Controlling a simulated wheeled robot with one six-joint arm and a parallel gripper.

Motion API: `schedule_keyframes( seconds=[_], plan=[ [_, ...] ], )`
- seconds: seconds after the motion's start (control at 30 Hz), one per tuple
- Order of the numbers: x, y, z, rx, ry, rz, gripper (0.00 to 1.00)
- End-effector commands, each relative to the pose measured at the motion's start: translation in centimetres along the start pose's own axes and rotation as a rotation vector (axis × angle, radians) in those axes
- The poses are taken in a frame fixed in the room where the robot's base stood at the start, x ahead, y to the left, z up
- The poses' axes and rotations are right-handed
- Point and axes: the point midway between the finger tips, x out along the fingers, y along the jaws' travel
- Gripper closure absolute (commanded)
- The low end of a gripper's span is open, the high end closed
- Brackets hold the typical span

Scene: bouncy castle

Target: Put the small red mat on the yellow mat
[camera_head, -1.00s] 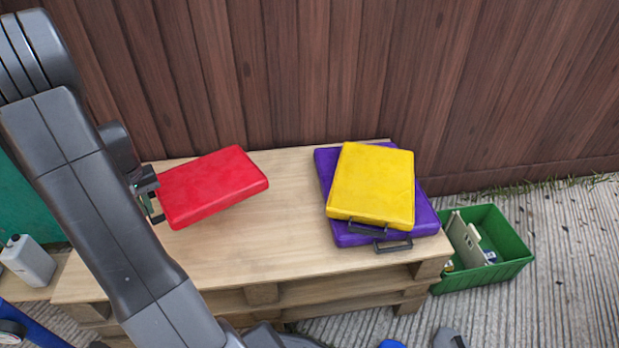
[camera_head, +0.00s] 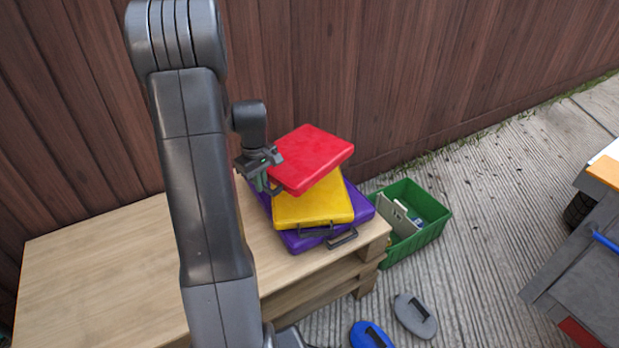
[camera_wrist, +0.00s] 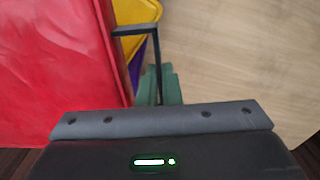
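The small red mat (camera_head: 312,156) is held up by its dark handle in my gripper (camera_head: 268,180). It hangs tilted over the back part of the yellow mat (camera_head: 318,208), hiding that part. The gap between the two mats is hard to judge. The yellow mat lies on a purple mat (camera_head: 366,207) on the wooden pallet table. In the wrist view the red mat (camera_wrist: 55,70) fills the left side. The green fingers (camera_wrist: 160,86) are shut at its handle, and a bit of the yellow mat (camera_wrist: 138,12) shows at the top.
The pallet table (camera_head: 110,265) is bare to the left. A green crate (camera_head: 428,232) stands on the ground to its right. A blue pad (camera_head: 370,336) and a grey pad (camera_head: 415,315) lie in front. A wooden fence (camera_head: 430,70) stands behind.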

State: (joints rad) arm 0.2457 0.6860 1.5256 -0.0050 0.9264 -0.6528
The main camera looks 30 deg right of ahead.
Motion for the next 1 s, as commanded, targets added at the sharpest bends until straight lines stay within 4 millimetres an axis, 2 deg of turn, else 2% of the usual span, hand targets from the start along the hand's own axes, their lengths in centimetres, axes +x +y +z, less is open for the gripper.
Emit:
schedule_keyframes(
  seconds=[0.07,0.17,0.43,0.67,0.87,1.0],
  plan=[
    [-0.7,1.1,1.1,-0.029,0.000,0.001,1.00],
    [-0.2,1.7,1.8,-0.053,-0.001,0.000,1.00],
    [4.7,1.8,1.9,-0.063,-0.001,0.000,1.00],
    [6.5,1.8,1.8,-0.062,0.000,0.001,1.00],
    [9.3,1.8,1.9,-0.062,-0.001,0.000,1.00],
    [9.3,1.8,1.8,-0.061,0.000,0.001,1.00]
  ],
)
